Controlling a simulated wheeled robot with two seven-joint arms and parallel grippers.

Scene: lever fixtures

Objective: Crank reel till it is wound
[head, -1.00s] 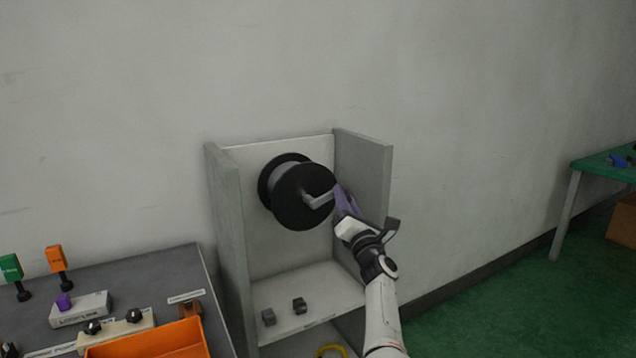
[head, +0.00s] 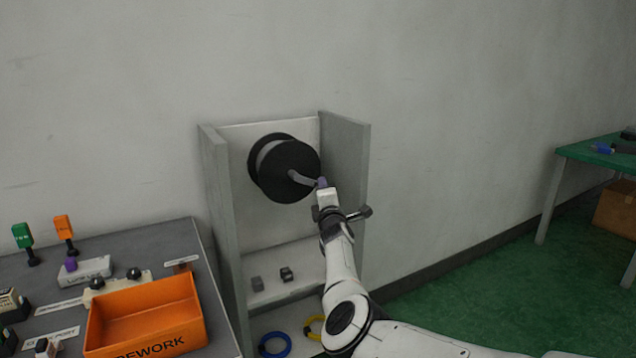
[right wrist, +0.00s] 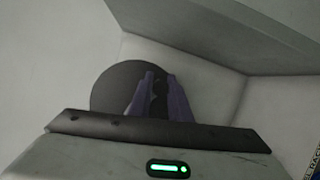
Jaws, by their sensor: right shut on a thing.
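The black reel (head: 283,168) is mounted on the back panel of a grey open-fronted cabinet, and it also shows in the right wrist view (right wrist: 112,88). A grey crank arm (head: 303,179) runs from the reel's hub toward the lower right. My right gripper (head: 322,184) is at the crank's outer end, shut on the crank handle, which is mostly hidden by the gripper. In the right wrist view the purple fingers (right wrist: 160,95) stand in front of the reel's face. My left gripper is not in view.
The cabinet's right side wall (head: 345,165) stands close beside my right gripper. Two small dark blocks sit on the shelf below. An orange bin (head: 150,310) is on the panel table at left. A green table (head: 590,155) stands far right.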

